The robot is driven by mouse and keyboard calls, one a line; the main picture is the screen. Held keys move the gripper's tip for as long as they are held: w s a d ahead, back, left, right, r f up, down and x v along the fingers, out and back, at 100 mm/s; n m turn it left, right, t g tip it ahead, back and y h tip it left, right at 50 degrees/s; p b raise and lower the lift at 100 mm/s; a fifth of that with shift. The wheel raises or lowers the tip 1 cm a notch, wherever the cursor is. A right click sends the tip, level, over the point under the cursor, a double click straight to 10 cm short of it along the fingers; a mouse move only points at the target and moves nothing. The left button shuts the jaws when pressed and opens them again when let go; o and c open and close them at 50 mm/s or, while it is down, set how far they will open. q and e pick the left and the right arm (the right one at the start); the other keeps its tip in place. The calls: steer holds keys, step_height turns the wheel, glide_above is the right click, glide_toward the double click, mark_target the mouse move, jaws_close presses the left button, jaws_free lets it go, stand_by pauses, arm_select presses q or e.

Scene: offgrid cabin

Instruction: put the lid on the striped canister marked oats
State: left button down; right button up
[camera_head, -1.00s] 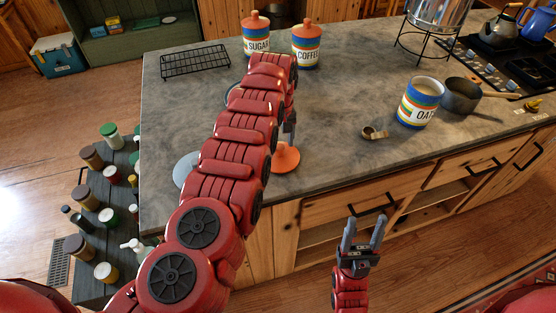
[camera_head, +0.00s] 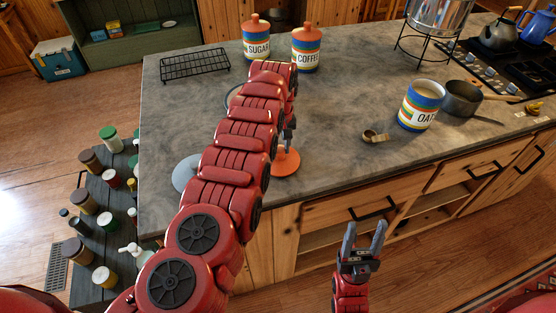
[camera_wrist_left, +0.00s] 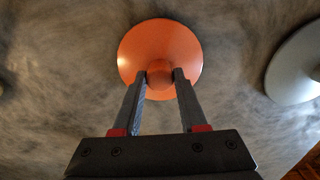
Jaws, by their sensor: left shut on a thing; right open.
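The striped canister marked oats (camera_head: 421,106) stands upright and open-topped at the right of the grey counter. An orange lid (camera_head: 286,162) is near the counter's front edge; it also shows in the left wrist view (camera_wrist_left: 160,45). My left gripper (camera_head: 289,136) is shut on the lid's round knob (camera_wrist_left: 160,73), with one finger on each side. I cannot tell whether the lid touches the counter. My right gripper (camera_head: 363,236) is open and empty, in front of the counter and below its top.
Canisters marked sugar (camera_head: 257,41) and coffee (camera_head: 306,49), both lidded, stand at the back. A grey disc (camera_head: 185,172) lies left of my left arm. A dark saucepan (camera_head: 461,98) is right of the oats canister; a small metal scoop (camera_head: 375,137) is left of it. The counter's middle is clear.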

arm_select(q)
steer(key=shift+r+p, duration=0.35)
steer(key=shift+r, duration=0.45)
steer(key=shift+r, duration=1.65)
steer(key=shift+p, duration=0.3)
